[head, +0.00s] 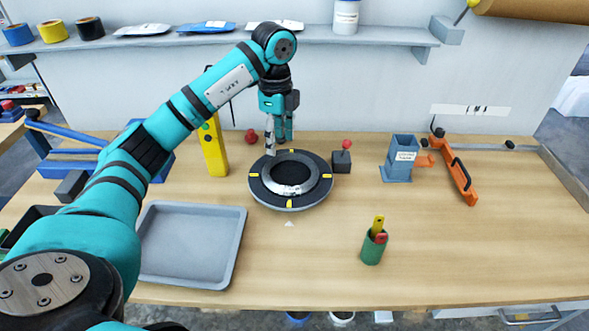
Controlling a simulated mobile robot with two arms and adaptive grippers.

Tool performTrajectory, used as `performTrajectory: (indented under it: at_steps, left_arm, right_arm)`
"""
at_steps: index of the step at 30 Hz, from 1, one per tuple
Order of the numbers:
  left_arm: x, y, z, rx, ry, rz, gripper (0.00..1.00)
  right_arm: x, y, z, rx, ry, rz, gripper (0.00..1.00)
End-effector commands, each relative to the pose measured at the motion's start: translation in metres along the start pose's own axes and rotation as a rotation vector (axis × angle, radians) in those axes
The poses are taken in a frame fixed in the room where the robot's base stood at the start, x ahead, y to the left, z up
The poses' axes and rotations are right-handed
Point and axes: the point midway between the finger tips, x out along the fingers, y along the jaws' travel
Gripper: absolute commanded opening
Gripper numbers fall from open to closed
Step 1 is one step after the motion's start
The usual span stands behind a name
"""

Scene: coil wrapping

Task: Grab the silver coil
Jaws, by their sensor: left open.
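The silver coil (262,181) is a metallic ring lying flat on a round black turntable (290,203) with yellow marks, near the middle of the wooden table. My left gripper (279,150) points down at the far left edge of the coil. It is open, with one finger low over the ring and the other just behind it. I cannot tell whether either finger touches the coil. My right gripper does not show.
A grey tray (190,283) lies at the front left. A yellow upright tool (213,148) stands left of the turntable, and a small dark block with a red knob (342,158) stands right of it. A green cup (373,248), blue holder (399,160) and orange tool (455,172) are further right.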

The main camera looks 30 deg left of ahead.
Motion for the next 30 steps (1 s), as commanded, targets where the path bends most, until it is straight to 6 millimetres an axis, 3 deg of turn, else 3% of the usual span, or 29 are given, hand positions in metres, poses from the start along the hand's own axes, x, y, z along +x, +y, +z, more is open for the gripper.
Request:
performTrajectory:
  at_steps: [3, 7, 12, 19, 25, 30]
  left_arm:
    - [0.026, 0.002, 0.000, 0.001, -0.001, 0.006, 0.52]
    - [0.055, 0.002, 0.000, 0.001, -0.001, 0.006, 0.52]
    - [0.084, 0.001, 0.000, 0.000, 0.000, 0.004, 0.52]
    - [0.099, 0.001, -0.001, 0.002, 0.000, 0.002, 0.52]
    - [0.127, 0.006, -0.003, 0.001, 0.000, 0.005, 0.52]
    - [0.145, 0.005, -0.003, 0.002, 0.000, 0.002, 0.52]
  right_arm:
    - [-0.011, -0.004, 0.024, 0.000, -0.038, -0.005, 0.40]
    - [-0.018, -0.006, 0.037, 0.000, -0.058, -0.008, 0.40]
    - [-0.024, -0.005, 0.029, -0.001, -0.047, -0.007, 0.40]
    - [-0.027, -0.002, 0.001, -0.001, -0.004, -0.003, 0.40]
    - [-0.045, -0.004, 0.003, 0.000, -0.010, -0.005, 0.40]
    - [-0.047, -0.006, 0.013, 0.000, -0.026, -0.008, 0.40]
